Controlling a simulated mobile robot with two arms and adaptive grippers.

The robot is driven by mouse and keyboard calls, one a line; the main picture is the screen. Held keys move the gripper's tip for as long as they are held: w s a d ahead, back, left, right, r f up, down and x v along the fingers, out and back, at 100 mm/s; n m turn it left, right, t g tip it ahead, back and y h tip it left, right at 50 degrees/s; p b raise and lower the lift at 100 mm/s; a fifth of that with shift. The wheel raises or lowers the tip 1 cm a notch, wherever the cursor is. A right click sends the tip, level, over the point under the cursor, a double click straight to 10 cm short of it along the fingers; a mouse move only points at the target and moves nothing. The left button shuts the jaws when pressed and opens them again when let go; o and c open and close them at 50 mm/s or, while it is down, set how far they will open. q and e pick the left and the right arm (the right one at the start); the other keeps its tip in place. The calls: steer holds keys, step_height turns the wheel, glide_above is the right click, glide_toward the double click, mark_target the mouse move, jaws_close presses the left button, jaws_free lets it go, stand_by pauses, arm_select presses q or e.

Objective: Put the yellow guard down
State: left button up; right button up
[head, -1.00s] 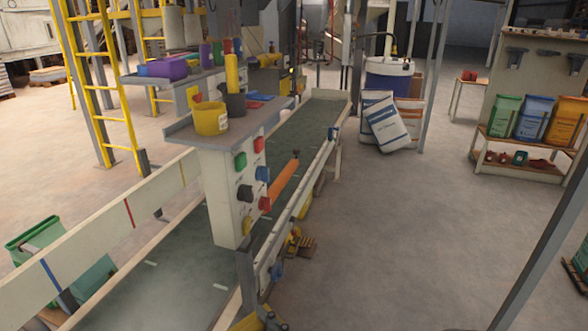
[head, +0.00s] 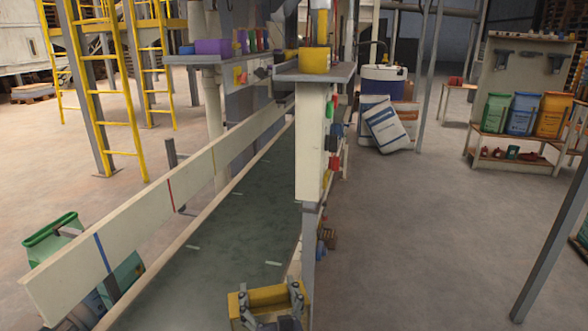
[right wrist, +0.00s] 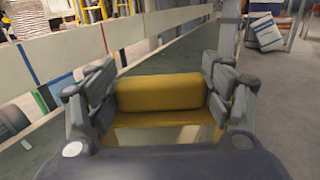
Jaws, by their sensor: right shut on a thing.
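The yellow guard (head: 262,297) is at the bottom of the head view, in front of the near part of the green conveyor belt (head: 236,212). My right gripper (head: 268,292) is shut on it, one finger at each end. In the right wrist view the guard (right wrist: 160,92) fills the space between the two fingers of my right gripper (right wrist: 162,95). Its underside and whatever lies below it are hidden. My left gripper is not in view.
A control post (head: 311,150) with a yellow container (head: 314,60) on its shelf stands beside the belt. A long cream side board (head: 140,212) runs along the belt's left. Sacks (head: 388,128) stand farther back. The floor to the right is open.

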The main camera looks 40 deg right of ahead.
mark_target(275, 305)
steer(key=f, duration=0.1)
steer(key=d+f+b, duration=0.1)
steer(key=d+f+h, duration=0.1)
steer(key=shift+w+m+g, duration=0.3)
steer(key=shift+w+m, duration=0.1)
steer(key=shift+w+d+f+h+b, duration=0.1)
steer(key=shift+d+f+h+b, duration=0.2)
steer(key=shift+d+b, duration=0.15)
arm_select(q)
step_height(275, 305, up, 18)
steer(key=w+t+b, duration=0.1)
steer(key=b, duration=0.4)
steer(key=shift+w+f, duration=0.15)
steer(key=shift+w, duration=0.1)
arm_select(e)
steer(key=w+a+f, duration=0.2)
steer(key=w+a, duration=0.1)
steer(key=w, duration=0.4)
steer(key=w+a+f, duration=0.2)
steer(key=w+a, duration=0.2)
steer(key=w, duration=0.3)
steer(key=shift+w+f, duration=0.25)
steer(key=shift+f, duration=0.15)
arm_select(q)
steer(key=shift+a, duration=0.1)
arm_select(e)
steer(key=shift+f, duration=0.15)
steer(key=o, duration=1.6)
